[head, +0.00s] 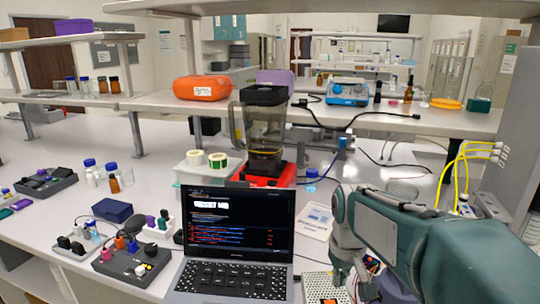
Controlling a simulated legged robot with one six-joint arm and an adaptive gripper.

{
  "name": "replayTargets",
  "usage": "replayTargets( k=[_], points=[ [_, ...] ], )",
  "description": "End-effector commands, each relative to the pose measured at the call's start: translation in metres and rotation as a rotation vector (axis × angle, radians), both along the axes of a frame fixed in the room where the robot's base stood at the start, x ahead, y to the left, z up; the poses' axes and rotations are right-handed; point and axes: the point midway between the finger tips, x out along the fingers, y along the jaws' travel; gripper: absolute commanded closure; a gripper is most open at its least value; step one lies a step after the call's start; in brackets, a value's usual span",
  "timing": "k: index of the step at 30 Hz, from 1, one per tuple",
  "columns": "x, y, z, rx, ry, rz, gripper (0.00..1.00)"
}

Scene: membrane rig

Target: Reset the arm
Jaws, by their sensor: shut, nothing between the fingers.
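My arm (400,225), teal and grey, reaches in from the lower right and bends down at its front end. My gripper (345,277) is low at the bottom of the picture, right of the laptop, over or beside a white perforated plate (313,283). Its fingers look shut with nothing seen between them. The arm hides part of the bench, and whether the gripper touches the plate cannot be told.
An open laptop (238,235) stands left of the gripper. A blender-like device with a red base (268,172) is behind it. Racks and small bottles (113,178) fill the left bench. Yellow cables (462,160) hang at right. A shelf (400,118) crosses behind.

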Motion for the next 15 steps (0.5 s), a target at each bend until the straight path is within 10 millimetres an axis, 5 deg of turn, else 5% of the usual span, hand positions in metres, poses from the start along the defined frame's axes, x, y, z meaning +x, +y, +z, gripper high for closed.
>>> replayTargets(
  k=[6,15],
  points=[
    [-0.055,0.000,0.024,0.008,-0.125,-0.051,1.00],
    [-0.127,0.000,0.031,0.029,-0.288,-0.118,1.00]
  ],
)
